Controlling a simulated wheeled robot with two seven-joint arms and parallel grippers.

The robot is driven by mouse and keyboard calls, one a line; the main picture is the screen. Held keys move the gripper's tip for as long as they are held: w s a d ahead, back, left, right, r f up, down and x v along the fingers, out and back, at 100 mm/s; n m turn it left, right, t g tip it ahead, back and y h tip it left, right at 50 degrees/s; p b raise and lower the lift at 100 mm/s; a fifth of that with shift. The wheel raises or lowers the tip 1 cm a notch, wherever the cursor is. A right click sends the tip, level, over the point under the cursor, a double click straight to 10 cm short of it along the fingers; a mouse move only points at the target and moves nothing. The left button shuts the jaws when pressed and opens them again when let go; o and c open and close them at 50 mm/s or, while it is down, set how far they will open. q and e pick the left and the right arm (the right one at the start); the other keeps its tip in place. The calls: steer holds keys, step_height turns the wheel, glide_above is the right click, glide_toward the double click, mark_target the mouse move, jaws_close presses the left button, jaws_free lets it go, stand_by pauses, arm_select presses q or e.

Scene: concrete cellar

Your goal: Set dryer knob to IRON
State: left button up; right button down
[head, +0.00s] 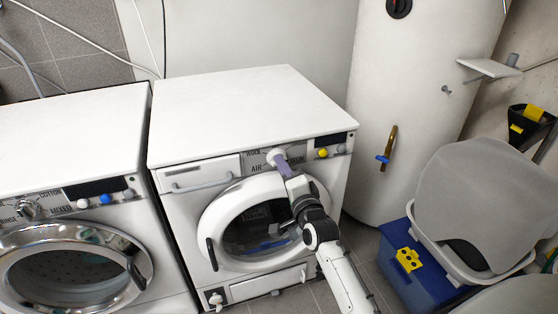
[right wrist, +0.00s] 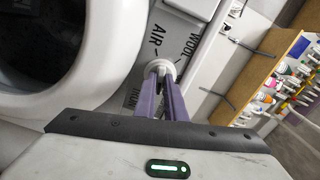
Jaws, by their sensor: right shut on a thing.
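The dryer (head: 250,110) is the right one of two white machines. Its white round knob (head: 275,155) sits on the grey control panel and also shows in the right wrist view (right wrist: 160,66). Labels WOOL and AIR are readable around it; a third label, seemingly IRON (right wrist: 131,99), is partly covered by my fingers. My right gripper (head: 283,167) comes from the front, and its purple fingers (right wrist: 162,82) are shut on the knob. The fingers hide part of the knob, and I cannot tell which label it points to. My left gripper is not in view.
The dryer's round door (head: 210,222) is below the knob, beneath my right arm. A washer (head: 70,200) with its own knob (head: 27,208) stands left. A white boiler (head: 410,110) and a blue bin (head: 393,262) stand right. A shelf with bottles (right wrist: 275,80) shows in the wrist view.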

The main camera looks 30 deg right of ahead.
steer(key=m, duration=0.3)
steer(key=shift+w+r, duration=0.1)
steer(key=shift+r, duration=0.2)
steer(key=shift+m, duration=0.6)
steer(key=m, duration=0.3)
steer(key=shift+p, duration=0.3)
steer(key=shift+m, duration=0.3)
steer(key=shift+m, duration=0.3)
steer(key=c, duration=1.7)
jaws_free()
steer(key=shift+f, duration=0.15)
steer(key=shift+a+f, duration=0.15)
steer(key=shift+f, duration=0.05)
